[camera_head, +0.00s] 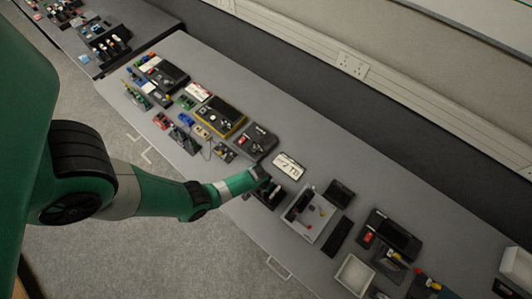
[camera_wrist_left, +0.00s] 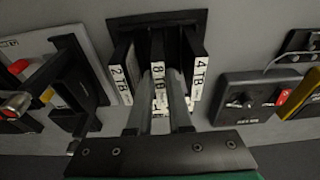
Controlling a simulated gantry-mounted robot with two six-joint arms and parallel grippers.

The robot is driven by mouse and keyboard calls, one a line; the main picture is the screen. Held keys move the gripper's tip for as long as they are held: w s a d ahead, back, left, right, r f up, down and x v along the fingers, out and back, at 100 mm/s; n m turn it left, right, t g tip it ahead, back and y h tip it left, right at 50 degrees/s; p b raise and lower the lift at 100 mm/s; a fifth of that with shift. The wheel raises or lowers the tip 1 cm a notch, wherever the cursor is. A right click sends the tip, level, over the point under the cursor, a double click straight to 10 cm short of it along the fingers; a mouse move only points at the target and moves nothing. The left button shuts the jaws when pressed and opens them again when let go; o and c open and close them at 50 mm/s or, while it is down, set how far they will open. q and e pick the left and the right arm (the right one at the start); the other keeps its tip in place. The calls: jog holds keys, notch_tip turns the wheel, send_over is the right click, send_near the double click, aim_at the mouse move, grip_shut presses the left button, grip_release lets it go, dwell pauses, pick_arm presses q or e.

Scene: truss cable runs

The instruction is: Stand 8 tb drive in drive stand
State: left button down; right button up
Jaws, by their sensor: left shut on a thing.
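The black drive stand (camera_wrist_left: 190,20) shows in the wrist view with three upright black drives in it. The left drive (camera_wrist_left: 122,68) is labelled 2 TB and the right drive (camera_wrist_left: 197,58) is labelled 4 TB. The 8 TB drive (camera_wrist_left: 157,46) is in the middle slot between them, its white label facing my camera. My left gripper (camera_wrist_left: 162,82) is shut on the 8 TB drive; its fingers partly cover the label. Whether the drive is fully seated cannot be told. In the head view my left gripper (camera_head: 262,177) is over the stand (camera_head: 269,195), hiding much of it.
A white card reading 2 TB (camera_head: 289,166) lies behind the stand. A grey tray (camera_head: 297,228) is to its right, a dark box (camera_head: 256,142) to its left. In the wrist view a grey box with knobs (camera_wrist_left: 250,98) is close on the right. More devices crowd the bench.

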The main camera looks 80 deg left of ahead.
dwell(0.3)
pick_arm(q)
jog(key=shift+c, duration=2.2)
grip_release()
notch_tip(320, 180, up, 8)
jog(key=p, duration=0.7)
jog(key=shift+f, duration=0.25)
